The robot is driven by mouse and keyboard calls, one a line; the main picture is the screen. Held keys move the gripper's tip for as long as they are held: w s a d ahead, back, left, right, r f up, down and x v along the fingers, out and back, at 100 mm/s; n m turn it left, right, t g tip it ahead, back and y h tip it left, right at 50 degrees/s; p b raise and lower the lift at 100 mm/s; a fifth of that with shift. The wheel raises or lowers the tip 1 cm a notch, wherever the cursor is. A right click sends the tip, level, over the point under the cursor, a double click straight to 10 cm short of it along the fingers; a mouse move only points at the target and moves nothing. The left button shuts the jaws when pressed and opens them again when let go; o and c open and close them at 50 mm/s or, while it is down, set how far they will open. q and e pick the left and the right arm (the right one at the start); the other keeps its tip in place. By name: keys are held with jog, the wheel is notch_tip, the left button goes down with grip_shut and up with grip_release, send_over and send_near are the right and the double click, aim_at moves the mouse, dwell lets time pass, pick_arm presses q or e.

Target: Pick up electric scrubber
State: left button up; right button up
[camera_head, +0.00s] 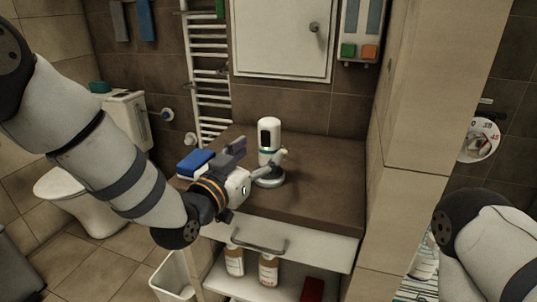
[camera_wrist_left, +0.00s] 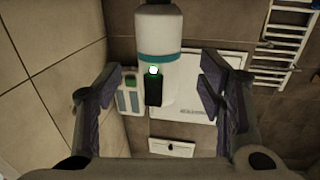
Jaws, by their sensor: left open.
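The electric scrubber (camera_head: 269,136) is a white upright cylinder with a teal ring and a wide grey round foot. It stands on the brown counter top (camera_head: 325,190). In the left wrist view the scrubber (camera_wrist_left: 160,38) is upper middle, with a dark strip and a lit button below the ring. My left gripper (camera_head: 259,153) is open and close to the scrubber, partly in front of its lower body. In the left wrist view the fingers (camera_wrist_left: 162,88) are spread to either side, with nothing gripped. My right gripper is out of view; only part of that arm shows at right.
A blue sponge-like block (camera_head: 195,162) lies on the counter left of my gripper. An open drawer or shelf below holds bottles (camera_head: 268,270) and a red item (camera_head: 312,290). A tiled wall edge (camera_head: 405,120) stands to the right. The right counter area is clear.

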pick_arm(q)
jog(key=x, duration=0.2)
jog(key=r+x, duration=0.1)
jog(key=x, duration=0.2)
jog(key=shift+w+d, duration=0.2)
jog(key=shift+r, duration=0.15)
jog(key=c, duration=1.2)
jog(key=shift+c, duration=0.2)
jog(key=shift+r, duration=0.1)
